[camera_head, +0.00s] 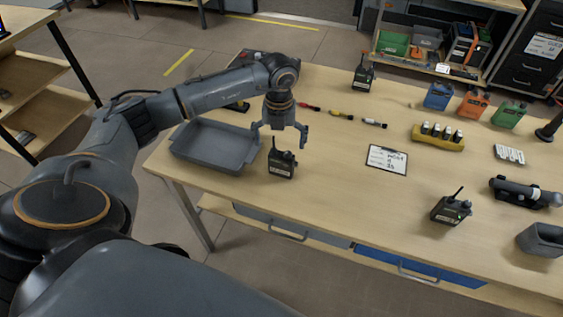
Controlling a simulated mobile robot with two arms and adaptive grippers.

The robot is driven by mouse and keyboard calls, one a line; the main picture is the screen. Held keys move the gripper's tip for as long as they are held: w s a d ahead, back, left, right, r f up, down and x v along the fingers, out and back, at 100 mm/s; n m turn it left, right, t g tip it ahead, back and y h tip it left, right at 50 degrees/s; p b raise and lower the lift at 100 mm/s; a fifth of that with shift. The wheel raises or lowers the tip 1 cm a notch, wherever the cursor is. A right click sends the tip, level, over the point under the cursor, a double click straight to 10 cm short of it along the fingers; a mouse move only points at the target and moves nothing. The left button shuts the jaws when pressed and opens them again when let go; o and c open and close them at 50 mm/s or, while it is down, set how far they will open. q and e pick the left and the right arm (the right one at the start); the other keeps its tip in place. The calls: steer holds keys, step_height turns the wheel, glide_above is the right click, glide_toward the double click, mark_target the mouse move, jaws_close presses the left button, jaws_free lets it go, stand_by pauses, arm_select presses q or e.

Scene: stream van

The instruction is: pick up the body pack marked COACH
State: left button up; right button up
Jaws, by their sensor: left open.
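Several dark body packs with short antennas stand on the wooden table (330,215). One body pack (282,167) stands near the table's front left, just right of the grey tray. A second body pack (363,77) stands at the back edge, and a third (450,208) at the front right. Their labels are too small to read, so I cannot tell which one is marked COACH. My left gripper (281,138) points down just above the front left pack, open, with its fingers apart. I cannot tell whether the fingers touch it. My right gripper is not in view.
An empty grey tray (190,157) lies left of the front left pack. The table's front middle is clear.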

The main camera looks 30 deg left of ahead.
mark_target(282, 153)
arm_select(q)
steer(key=f, duration=0.2)
steer(key=f+p, duration=0.1)
steer(key=shift+w+f+p, duration=0.3)
steer(key=shift+w+f, duration=0.05)
steer(key=shift+w, duration=0.05)
steer(key=shift+f, duration=0.6)
steer(key=c, duration=1.8)
steer(key=shift+o, duration=0.2)
steer(key=shift+r, duration=0.15)
steer(key=shift+r, duration=0.2)
step_height(282, 153, up, 2)
steer(key=shift+w+r+b, duration=0.1)
steer(key=shift+r+b, duration=0.05)
steer(key=shift+b, duration=1)
steer(key=s+d+r+b, duration=0.3)
steer(key=s+r, duration=0.7)
steer(key=s, duration=0.3)
steer(key=shift+s+d+b, duration=0.2)
steer(key=shift+s+b, duration=0.15)
steer(key=shift+s, duration=0.05)
